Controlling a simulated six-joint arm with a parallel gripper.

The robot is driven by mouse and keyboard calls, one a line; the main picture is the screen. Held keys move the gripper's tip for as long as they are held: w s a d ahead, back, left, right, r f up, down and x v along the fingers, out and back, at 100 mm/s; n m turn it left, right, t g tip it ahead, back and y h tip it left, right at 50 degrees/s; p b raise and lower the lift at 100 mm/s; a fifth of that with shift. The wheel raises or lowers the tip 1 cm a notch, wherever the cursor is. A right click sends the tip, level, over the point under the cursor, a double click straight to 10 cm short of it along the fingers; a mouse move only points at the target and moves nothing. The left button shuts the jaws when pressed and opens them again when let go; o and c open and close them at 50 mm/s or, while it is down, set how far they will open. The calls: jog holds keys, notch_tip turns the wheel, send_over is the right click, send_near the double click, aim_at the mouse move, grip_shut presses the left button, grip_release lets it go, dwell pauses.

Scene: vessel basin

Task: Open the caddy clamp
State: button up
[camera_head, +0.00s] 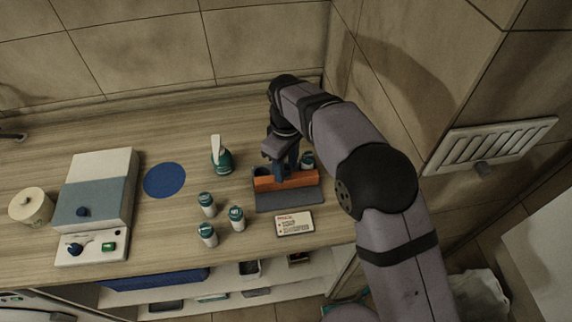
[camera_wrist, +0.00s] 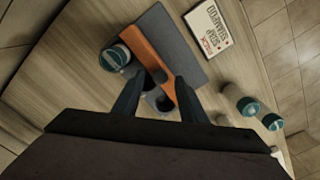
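The caddy (camera_head: 290,199) is a dark grey block with an orange clamp bar (camera_head: 300,180) across it, on the right part of the counter. In the wrist view the caddy (camera_wrist: 172,35) shows the orange bar (camera_wrist: 142,52) running diagonally, with a dark knob (camera_wrist: 159,76) on it. A teal-capped vial (camera_wrist: 115,59) stands at the caddy's rear edge; it also shows in the head view (camera_head: 307,160). My gripper (camera_wrist: 160,78) is open, its fingers either side of the bar near the knob. Contact cannot be told. In the head view my gripper (camera_head: 287,170) hides part of the bar.
Several teal-capped vials (camera_head: 236,218) stand left of the caddy, and a printed card (camera_head: 294,223) lies in front. A green spray bottle (camera_head: 221,158), a blue disc (camera_head: 164,180), a grey-white device (camera_head: 97,195) and a lidded jar (camera_head: 30,204) are further left. Tiled walls close in behind and right.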

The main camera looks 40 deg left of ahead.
jog(key=shift+f, duration=0.45)
grip_shut()
jog(key=shift+s+d, duration=0.1)
jog(key=shift+s, duration=0.05)
jog(key=shift+s+d+b, duration=0.9)
jog(key=shift+s+d, duration=0.7)
grip_release()
